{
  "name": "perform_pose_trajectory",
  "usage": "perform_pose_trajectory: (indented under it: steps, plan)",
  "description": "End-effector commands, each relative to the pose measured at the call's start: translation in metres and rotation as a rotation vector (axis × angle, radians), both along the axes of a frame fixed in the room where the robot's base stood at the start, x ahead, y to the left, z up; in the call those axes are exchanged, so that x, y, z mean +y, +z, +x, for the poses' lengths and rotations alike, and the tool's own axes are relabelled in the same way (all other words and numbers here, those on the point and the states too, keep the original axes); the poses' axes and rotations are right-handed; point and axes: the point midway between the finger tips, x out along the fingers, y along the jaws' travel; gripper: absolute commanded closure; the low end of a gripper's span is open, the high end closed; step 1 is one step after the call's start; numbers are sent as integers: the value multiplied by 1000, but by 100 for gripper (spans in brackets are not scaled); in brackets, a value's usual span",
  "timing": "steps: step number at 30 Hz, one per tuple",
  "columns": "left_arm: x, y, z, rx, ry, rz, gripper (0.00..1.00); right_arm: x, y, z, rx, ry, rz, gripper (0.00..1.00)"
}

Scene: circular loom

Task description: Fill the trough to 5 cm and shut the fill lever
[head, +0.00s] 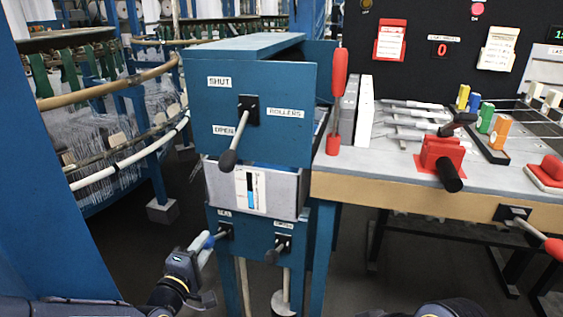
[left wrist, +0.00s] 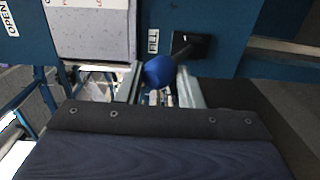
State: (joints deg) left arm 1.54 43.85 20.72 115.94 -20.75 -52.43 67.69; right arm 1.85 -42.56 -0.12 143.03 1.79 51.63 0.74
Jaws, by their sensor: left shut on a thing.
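The speckled grey trough (head: 283,190) sits in the blue machine stand, and its side also shows in the left wrist view (left wrist: 92,32). The fill lever has a black mount (head: 225,230) and a blue knob (head: 208,242), below the trough at left. The knob (left wrist: 158,71) shows beside the FILL label (left wrist: 153,41) in the left wrist view. My left gripper (head: 203,246) is shut on the fill lever at its knob. My right gripper is out of view.
A second black-knobbed lever (head: 274,254) is close to the right of the fill lever. The rollers lever (head: 235,145) hangs above the trough. A workbench (head: 400,196) with red levers and tools stands to the right. The loom ring (head: 110,84) is at the left.

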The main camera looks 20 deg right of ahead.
Motion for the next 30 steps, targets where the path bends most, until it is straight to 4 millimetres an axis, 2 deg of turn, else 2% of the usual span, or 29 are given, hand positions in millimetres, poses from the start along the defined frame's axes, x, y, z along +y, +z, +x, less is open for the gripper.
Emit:
perform_pose_trajectory:
  steps: [1,3,4,9,19,30]
  plan:
    - [-1,9,2,-21,1,-10,100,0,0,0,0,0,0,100]
    - [-1,9,2,-22,1,-11,100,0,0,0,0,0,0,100]
    - [-1,9,2,-22,1,-11,65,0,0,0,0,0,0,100]
    - [-2,7,2,-18,0,-9,45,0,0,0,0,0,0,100]
    - [4,3,-4,-9,1,-5,45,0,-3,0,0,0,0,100]
    - [36,2,-49,-7,2,-4,45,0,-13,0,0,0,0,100]
